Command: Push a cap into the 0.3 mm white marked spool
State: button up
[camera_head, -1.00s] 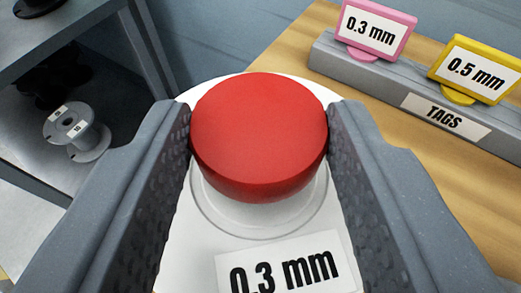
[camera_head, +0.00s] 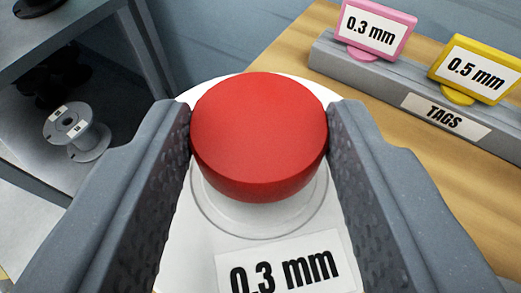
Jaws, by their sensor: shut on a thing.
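My gripper (camera_head: 258,140) is shut on a red round cap (camera_head: 258,130), with one grey finger on each side of it. Below the cap is a white spool (camera_head: 190,235) with a label (camera_head: 284,265) reading 0.3 mm on its top face. A ring-shaped recess or rim shows on the spool's face around the cap's lower edge. The cap hides the spool's centre, so I cannot tell whether it touches the spool or sits in it.
A wooden table (camera_head: 440,190) lies to the right. On it a grey rack (camera_head: 375,80) marked TAGS holds a pink 0.3 mm tag (camera_head: 375,28) and a yellow 0.5 mm tag (camera_head: 474,68). At left, a grey shelf (camera_head: 75,30) holds a grey spool (camera_head: 88,142) and dark spools.

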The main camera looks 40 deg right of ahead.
aim_at(260, 227)
jog(key=shift+f, duration=0.2)
jog(key=shift+f+b, duration=0.35)
jog(key=shift+f, duration=0.6)
jog(key=shift+s+f, duration=0.1)
jog(key=shift+f, duration=0.2)
jog(key=o, duration=1)
jog(key=shift+a, duration=0.1)
jog(key=shift+o, duration=0.2)
jog(key=b+v, duration=0.2)
jog(key=v, duration=1.1)
jog(key=shift+s+r, duration=0.25)
jog(key=shift+r, duration=0.05)
